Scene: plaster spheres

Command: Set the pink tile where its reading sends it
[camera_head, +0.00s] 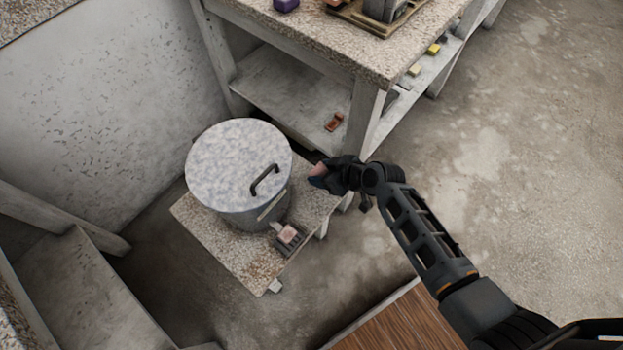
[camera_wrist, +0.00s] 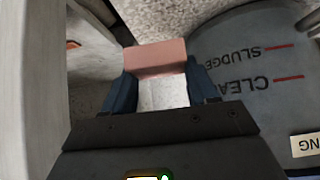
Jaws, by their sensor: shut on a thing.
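My gripper (camera_head: 320,177) is shut on the pink tile (camera_wrist: 156,58), which sits across the two blue fingertips in the wrist view. In the head view the tile (camera_head: 318,169) shows only as a small pinkish patch at the fingertips. The gripper is just right of a grey drum (camera_head: 240,218) with a speckled round lid (camera_head: 235,160). In the wrist view the drum's wall (camera_wrist: 235,75) carries the upside-down words SLUDGE and CLEAR, each beside a red mark. No reading on the tile can be made out.
The drum stands on a low speckled stand (camera_head: 225,258). A small grey holder with a pinkish block (camera_head: 289,234) sits at its front edge. Behind is a taller bench (camera_head: 320,38) with a lower shelf (camera_head: 285,92) holding a reddish-brown item (camera_head: 334,121). Open floor (camera_head: 520,150) lies right.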

